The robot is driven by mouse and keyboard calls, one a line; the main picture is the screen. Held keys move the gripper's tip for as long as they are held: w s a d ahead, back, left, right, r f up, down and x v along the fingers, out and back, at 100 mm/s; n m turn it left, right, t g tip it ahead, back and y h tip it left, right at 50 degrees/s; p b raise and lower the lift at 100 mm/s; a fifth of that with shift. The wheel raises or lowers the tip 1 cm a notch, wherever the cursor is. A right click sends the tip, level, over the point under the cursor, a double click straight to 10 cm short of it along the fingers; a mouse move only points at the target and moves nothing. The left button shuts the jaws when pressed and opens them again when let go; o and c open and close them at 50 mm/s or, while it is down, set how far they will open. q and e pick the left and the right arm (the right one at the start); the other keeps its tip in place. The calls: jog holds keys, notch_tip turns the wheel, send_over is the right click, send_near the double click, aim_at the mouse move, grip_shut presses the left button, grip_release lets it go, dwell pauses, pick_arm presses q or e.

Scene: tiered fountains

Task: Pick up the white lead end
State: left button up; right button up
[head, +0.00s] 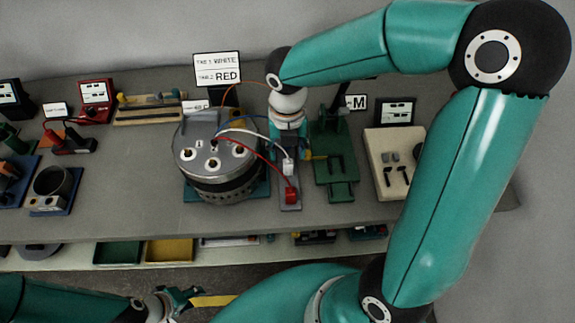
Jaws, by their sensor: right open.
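The white lead runs from the top of the round metal motor housing (186,150) to the right. Its white end (288,168) sits on a narrow grey stand, just behind the red lead end (291,194). My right gripper (289,148) points down right behind the white end, open; its fingertips are small and partly hidden, so I cannot tell whether they touch it. My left gripper (182,298) is low in front of the bench, away from the leads; its jaws are too unclear to read.
A sign (217,69) reads white for tab 1 and red for tab 2. A green fixture (334,165) stands close to the right of the lead stand. A cream tool board (388,165) lies farther right. Blue and orange wires pass near my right gripper.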

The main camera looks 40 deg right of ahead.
aim_at(288, 162)
jog(key=shift+s+f, duration=0.2)
jog(key=shift+f, duration=2.5)
jog(key=shift+c, duration=0.2)
jog(key=c, duration=0.9)
